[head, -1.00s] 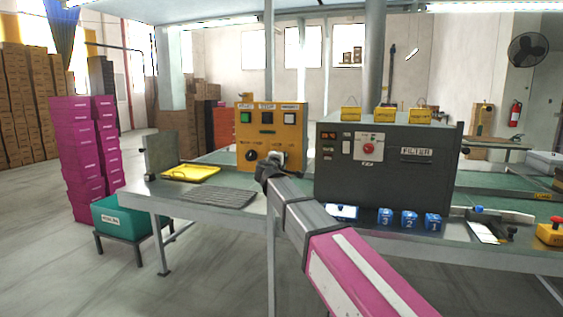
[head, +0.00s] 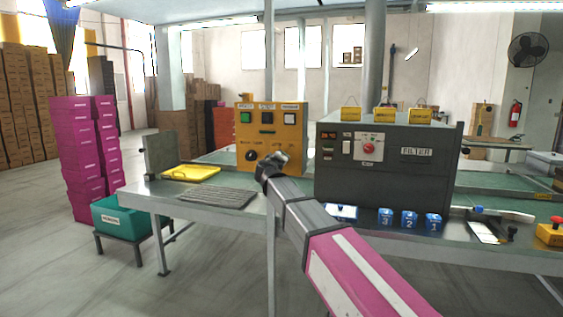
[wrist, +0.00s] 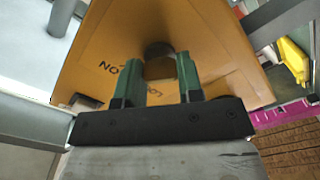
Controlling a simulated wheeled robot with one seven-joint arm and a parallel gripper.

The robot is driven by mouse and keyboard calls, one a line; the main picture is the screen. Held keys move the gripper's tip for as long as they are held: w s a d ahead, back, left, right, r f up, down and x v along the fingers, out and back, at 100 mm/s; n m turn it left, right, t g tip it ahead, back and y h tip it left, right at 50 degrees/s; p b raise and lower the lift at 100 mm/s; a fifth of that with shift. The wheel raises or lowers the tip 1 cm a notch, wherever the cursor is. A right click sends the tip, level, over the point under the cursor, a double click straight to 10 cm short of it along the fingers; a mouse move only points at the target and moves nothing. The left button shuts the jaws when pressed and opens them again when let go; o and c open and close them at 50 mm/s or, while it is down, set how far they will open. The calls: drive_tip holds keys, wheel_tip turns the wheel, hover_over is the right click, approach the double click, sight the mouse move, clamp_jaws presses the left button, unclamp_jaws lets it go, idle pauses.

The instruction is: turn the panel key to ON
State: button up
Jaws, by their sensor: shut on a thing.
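The yellow panel box (head: 290,118) stands on the table, with a green button, two more buttons in a row and a black knob (head: 251,156) low on its front. My gripper (head: 279,158) is at the lower right of its front and hides the key there in the head view. In the wrist view my gripper (wrist: 160,78) has its green fingers on either side of the key (wrist: 158,69), against the panel face. A dark round part shows behind the key. Some lettering shows beside the fingers; the key's exact setting cannot be read.
A dark grey filter cabinet (head: 385,185) stands close to the right of my arm. Several blue numbered blocks (head: 409,220) sit along the table's front. A yellow tray (head: 190,174) and a grey ribbed mat (head: 218,198) lie left of the panel.

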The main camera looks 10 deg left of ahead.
idle(0.3)
drive_tip(key=o, duration=0.9)
drive_tip(key=shift+o, duration=0.2)
drive_tip(key=shift+s, duration=0.1)
drive_tip(key=s, duration=1)
drive_tip(key=shift+s+a, duration=0.3)
drive_tip(key=shift+a, duration=0.1)
drive_tip(key=shift+f, duration=0.1)
